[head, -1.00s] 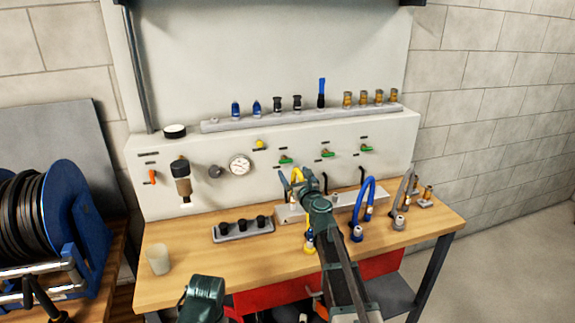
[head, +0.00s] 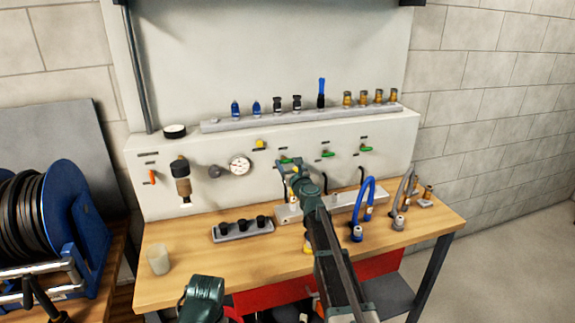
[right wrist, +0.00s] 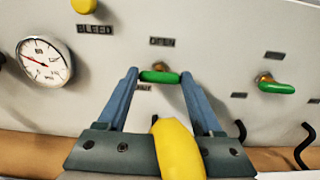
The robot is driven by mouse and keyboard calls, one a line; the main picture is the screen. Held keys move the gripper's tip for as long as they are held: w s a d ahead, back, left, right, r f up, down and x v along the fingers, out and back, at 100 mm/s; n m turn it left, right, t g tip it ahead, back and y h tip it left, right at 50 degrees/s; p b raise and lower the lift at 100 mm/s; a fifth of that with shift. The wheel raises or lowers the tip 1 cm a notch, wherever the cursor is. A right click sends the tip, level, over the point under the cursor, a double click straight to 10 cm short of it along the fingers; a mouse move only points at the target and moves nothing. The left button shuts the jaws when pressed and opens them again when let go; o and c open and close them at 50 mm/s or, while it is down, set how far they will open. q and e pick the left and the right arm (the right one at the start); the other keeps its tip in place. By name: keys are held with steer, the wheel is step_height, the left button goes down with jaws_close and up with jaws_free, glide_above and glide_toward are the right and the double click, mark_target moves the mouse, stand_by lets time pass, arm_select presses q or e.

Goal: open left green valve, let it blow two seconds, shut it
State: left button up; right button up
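The left green valve (head: 286,161) is on the panel, partly behind my right gripper (head: 290,166) in the head view. In the right wrist view its green handle (right wrist: 160,77) lies about level under a label that seems to read OPEN. My right gripper (right wrist: 160,78) is open, with its fingertips apart at either end of the handle. I cannot tell whether they touch it. A yellow hose-like piece (right wrist: 178,150) crosses in front of the gripper's base.
The middle green valve (head: 327,155) and right green valve (head: 366,149) are to the right. A gauge (head: 240,165) and a yellow button (head: 260,144) are to the left. Blue hose (head: 368,190) and grey hose (head: 404,190) loops stand on the bench (head: 185,280).

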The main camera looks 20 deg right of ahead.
steer(key=c, duration=0.5)
steer(key=shift+n, duration=0.3)
steer(key=n, duration=0.3)
steer(key=shift+a+n, duration=0.1)
steer(key=shift+n, duration=0.3)
steer(key=n, duration=0.4)
steer(key=shift+n, duration=0.3)
steer(key=n, duration=0.4)
steer(key=shift+a+f, duration=0.1)
steer(key=shift+n, duration=2.1)
